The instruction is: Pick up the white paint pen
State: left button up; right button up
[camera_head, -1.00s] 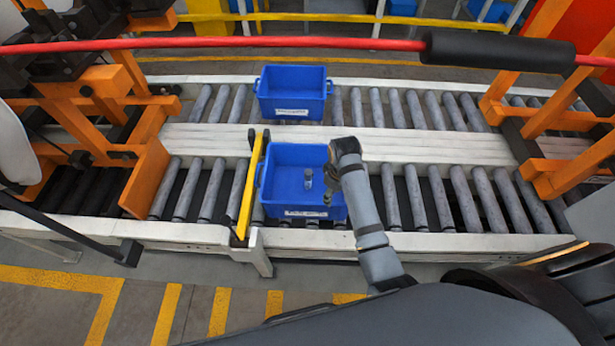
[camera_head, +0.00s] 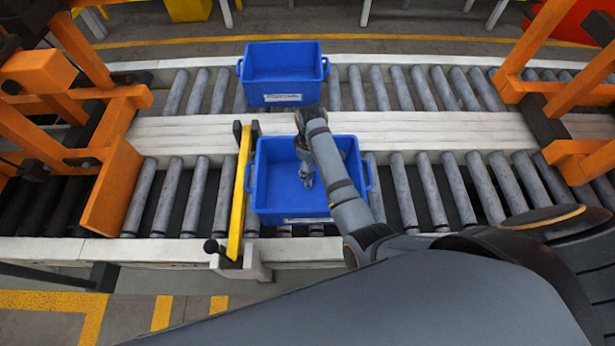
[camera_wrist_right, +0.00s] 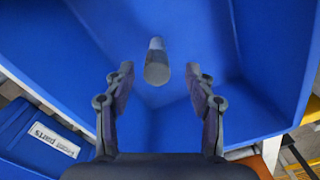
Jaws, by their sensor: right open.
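The paint pen (camera_wrist_right: 157,62) shows in the right wrist view as a short grey-white cylinder, its round end facing the camera. It stands inside the near blue bin (camera_head: 262,180). My right gripper (camera_head: 305,172) is over and inside this bin in the head view, where I cannot clearly separate the pen from the fingers. In the right wrist view the gripper (camera_wrist_right: 159,74) is open, and the pen appears between and beyond the fingertips with a gap on each side. My left gripper is not in view.
A second blue bin (camera_head: 284,98) sits on the far roller line. A yellow bar (camera_head: 240,190) stands just left of the near bin. Orange frames (camera_head: 112,190) flank the lines at left and right. The near bin's walls surround my right gripper.

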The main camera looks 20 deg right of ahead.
aim_at(310, 172)
jog(key=f, duration=0.2)
jog(key=shift+s+f, duration=0.2)
jog(key=shift+f, duration=0.55)
jog(key=shift+w+f, duration=0.25)
jog(key=shift+f, duration=0.1)
jog(key=f, duration=0.4)
jog(key=shift+w+a+f+b, duration=0.1)
jog(key=shift+w+f+b, duration=0.2)
jog(key=shift+f+b, duration=0.1)
jog(key=shift+r, duration=0.1)
grip_shut()
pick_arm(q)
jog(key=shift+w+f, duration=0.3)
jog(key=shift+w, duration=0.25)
pick_arm(e)
jog(key=shift+r, duration=0.1)
